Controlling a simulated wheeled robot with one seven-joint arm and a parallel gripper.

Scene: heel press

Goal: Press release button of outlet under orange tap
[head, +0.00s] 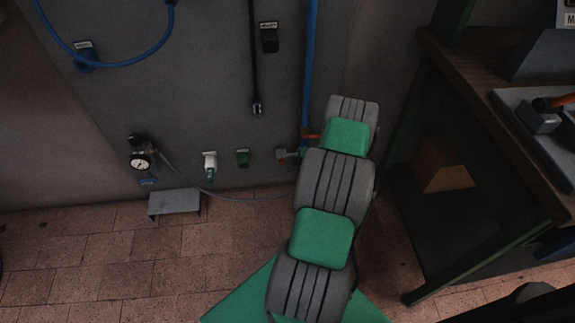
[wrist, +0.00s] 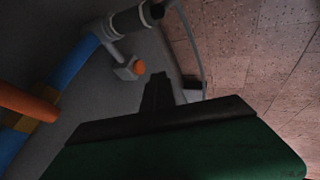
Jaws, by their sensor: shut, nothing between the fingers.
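The orange tap (head: 311,136) sits on the blue pipe (head: 310,60), beside my arm in the head view. Its orange handle (wrist: 25,102) crosses the left of the wrist view. A grey outlet (head: 291,154) is below the tap; in the wrist view its grey body (wrist: 130,20) has a dark end. A short stem from it carries a small block with an orange-red button (wrist: 140,67). My gripper (wrist: 158,80) is shut and empty, its dark fingertips close to the button. I cannot tell whether they touch. In the head view my arm hides the gripper.
A gauge (head: 141,161) and a low grey bracket (head: 174,202) stand further left. A thin grey hose runs low. A workbench (head: 460,75) blocks the right.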

